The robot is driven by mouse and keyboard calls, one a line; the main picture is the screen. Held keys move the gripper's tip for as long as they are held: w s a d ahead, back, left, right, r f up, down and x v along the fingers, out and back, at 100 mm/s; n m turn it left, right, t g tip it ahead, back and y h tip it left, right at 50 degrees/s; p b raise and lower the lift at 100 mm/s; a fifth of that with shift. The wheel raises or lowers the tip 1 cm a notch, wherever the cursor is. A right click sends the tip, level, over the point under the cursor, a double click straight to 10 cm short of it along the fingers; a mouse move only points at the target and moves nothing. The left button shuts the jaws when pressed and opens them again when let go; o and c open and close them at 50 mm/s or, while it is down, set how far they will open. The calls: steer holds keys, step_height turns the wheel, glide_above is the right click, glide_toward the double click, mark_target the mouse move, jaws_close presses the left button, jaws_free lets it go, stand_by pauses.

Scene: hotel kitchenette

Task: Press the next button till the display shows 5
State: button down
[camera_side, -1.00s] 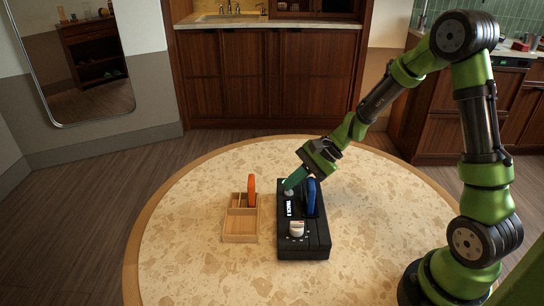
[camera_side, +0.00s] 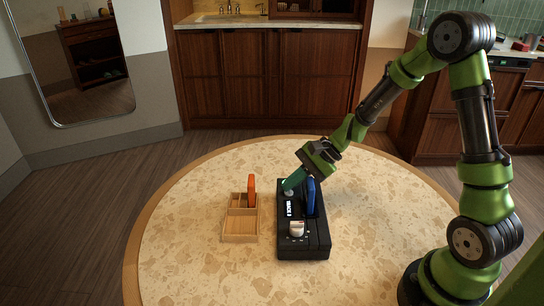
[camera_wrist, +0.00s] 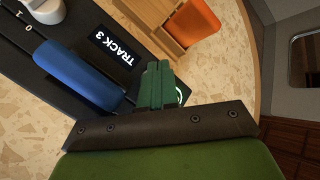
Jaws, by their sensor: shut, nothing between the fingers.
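A black player box (camera_side: 318,247) stands on the round table. Its small display reads "TRACK 3" in the wrist view (camera_wrist: 115,50) and also shows in the side view (camera_side: 289,208). My gripper (camera_side: 288,188) is shut, with its green fingertips pointing down at the far end of the box, at a pale round button (camera_side: 289,193). In the wrist view the fingers (camera_wrist: 158,82) cover most of that button, leaving a light edge (camera_wrist: 183,95) beside them. I cannot tell whether the tips touch or press it.
A blue part (camera_side: 311,196) stands up from the box beside the fingers. A white knob (camera_side: 297,228) sits at the near end. A wooden tray (camera_side: 240,238) holding an orange piece (camera_side: 251,191) is to the left. The table (camera_side: 190,255) is otherwise clear.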

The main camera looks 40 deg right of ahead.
mark_target(292, 192)
steer(key=shift+s+f, duration=0.2)
steer(key=shift+f, duration=0.1)
steer(key=shift+r, duration=0.95)
steer(key=shift+w, duration=0.1)
steer(key=shift+r, duration=2.5)
stand_by(0.3)
step_height(292, 192, up, 4)
steer(key=shift+f, duration=0.15)
steer(key=shift+f, duration=0.15)
